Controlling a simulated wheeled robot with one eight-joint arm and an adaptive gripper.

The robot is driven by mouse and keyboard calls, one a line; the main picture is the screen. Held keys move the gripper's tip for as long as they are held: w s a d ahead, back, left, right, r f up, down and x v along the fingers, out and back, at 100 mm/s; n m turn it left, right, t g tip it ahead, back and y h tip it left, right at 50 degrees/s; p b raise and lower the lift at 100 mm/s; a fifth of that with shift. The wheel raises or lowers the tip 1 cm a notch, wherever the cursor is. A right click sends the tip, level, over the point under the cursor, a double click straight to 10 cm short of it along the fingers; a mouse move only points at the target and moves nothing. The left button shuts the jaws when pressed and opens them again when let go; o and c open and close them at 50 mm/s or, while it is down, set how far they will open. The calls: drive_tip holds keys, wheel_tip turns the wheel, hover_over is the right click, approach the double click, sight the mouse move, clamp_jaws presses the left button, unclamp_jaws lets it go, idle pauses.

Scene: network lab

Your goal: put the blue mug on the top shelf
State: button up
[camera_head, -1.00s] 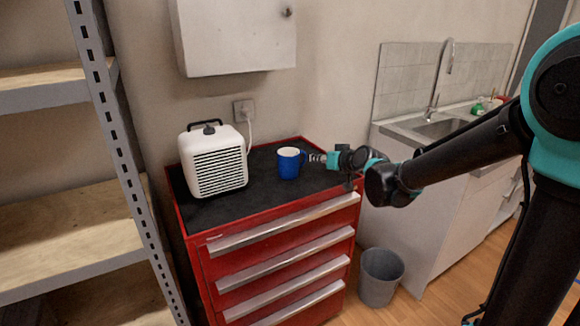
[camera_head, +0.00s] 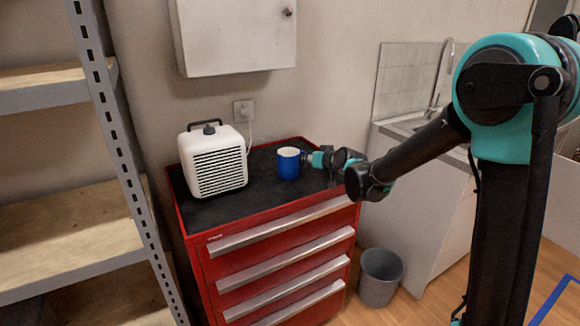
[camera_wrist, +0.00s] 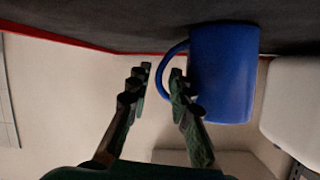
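The blue mug (camera_head: 288,166) stands upright on the black top of the red tool cabinet (camera_head: 280,236), its handle side toward my gripper. My gripper (camera_head: 308,159) reaches in from the right, at the mug's handle. In the wrist view, which looks upside down, the mug (camera_wrist: 226,75) is at upper right. The fingers of my gripper (camera_wrist: 160,82) are apart, with the handle's loop in the gap, close to the right finger. Whether that finger touches the handle I cannot tell. The shelf rack with wooden boards (camera_head: 65,225) is at the left; its higher board (camera_head: 45,77) shows partly.
A white heater (camera_head: 215,160) with a black handle stands left of the mug on the cabinet. A white wall cabinet (camera_head: 235,35) hangs above. A grey bin (camera_head: 380,278) stands on the floor at right, by the sink unit (camera_head: 425,210). The rack's visible boards look empty.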

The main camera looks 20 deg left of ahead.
clamp_jaws()
drive_tip(key=shift+r, duration=0.15)
idle(0.4)
